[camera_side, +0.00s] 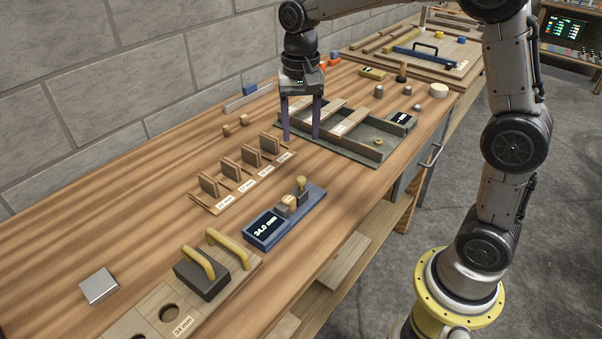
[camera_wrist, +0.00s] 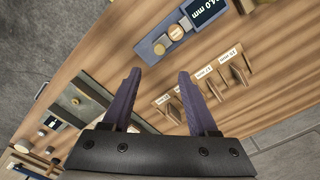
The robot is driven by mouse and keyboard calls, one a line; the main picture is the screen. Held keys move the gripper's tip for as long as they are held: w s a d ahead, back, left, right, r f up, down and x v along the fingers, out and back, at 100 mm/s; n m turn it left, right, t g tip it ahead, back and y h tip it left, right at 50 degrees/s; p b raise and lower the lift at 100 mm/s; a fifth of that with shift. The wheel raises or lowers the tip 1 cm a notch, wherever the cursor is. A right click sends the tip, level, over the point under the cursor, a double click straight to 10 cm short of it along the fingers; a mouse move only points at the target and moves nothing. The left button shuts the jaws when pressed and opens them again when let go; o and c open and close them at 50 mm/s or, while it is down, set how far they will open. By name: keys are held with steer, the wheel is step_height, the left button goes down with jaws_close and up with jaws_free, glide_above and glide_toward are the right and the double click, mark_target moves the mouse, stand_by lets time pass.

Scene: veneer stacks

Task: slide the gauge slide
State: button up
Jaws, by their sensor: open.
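The blue gauge (camera_side: 262,233) lies on the bench, its display reading 34.0 mm; in the wrist view the gauge (camera_wrist: 186,26) is at the top. Its slide (camera_side: 302,190) is a dark block with a brass knob, toward the far end of the gauge; the knob also shows in the wrist view (camera_wrist: 160,48). A small wooden piece (camera_side: 288,201) sits between the slide and the display end. My gripper (camera_side: 301,137) is open and empty, fingers pointing down, beyond the gauge and near the green tray's edge. In the wrist view the fingertips (camera_wrist: 160,72) are apart, below the knob.
A rack of upright veneer stacks (camera_side: 246,160) stands left of the gauge. The green tray (camera_side: 350,150) with pale strips and a ring lies beyond it. A yellow-handled dark block (camera_side: 205,277) and a metal block (camera_side: 99,286) are nearer. Bare bench lies between gauge and tray.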

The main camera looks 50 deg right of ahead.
mark_target(301, 178)
step_height(301, 178, down, 12)
steer(key=shift+f, duration=0.15)
stand_by(0.4)
jaws_close()
stand_by(1.3)
